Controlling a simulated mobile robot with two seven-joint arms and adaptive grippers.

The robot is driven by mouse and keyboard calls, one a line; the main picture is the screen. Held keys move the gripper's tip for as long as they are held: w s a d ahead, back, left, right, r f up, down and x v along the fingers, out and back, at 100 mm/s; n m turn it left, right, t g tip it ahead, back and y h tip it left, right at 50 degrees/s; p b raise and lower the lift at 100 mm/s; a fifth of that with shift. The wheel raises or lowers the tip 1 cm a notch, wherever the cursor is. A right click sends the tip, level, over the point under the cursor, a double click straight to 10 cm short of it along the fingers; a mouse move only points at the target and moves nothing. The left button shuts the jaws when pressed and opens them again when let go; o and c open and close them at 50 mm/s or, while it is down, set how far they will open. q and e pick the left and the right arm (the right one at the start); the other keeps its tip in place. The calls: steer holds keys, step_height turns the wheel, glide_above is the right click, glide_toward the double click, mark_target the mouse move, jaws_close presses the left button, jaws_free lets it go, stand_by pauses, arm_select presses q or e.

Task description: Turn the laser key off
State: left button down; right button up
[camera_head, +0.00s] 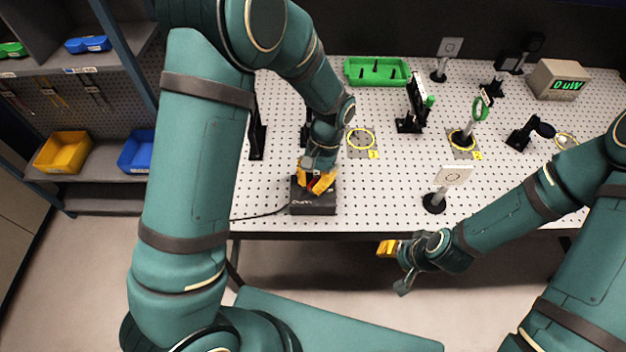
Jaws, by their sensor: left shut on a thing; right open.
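The laser's black box (313,205) sits near the front edge of the perforated table, with a cable leaving its left side. My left gripper (318,184) reaches down onto the top of this box, its yellow fingertips shut on the laser key. The key is mostly hidden by the fingers; a small red patch shows between them. I cannot tell which way the key is turned. The display box (559,80) at the back right reads "0 uW" in green. My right gripper (393,265) is open and empty, in front of the table's front edge.
Optics on posts stand across the table, including a white card (453,176) right of the box and a green-ringed mount (480,107). A green tray (377,71) lies at the back. Shelves with a yellow bin (62,152) stand left. The table between box and card is clear.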

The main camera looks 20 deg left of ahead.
arm_select(q)
steer(key=n+h, duration=0.1)
steer(key=n, duration=0.2)
steer(key=n+h, duration=0.1)
steer(key=n, duration=0.2)
steer(key=shift+n+h+p, duration=0.3)
steer(key=shift+p, duration=0.05)
stand_by(0.5)
steer(key=c, duration=1.1)
jaws_free()
steer(key=v, duration=1.2)
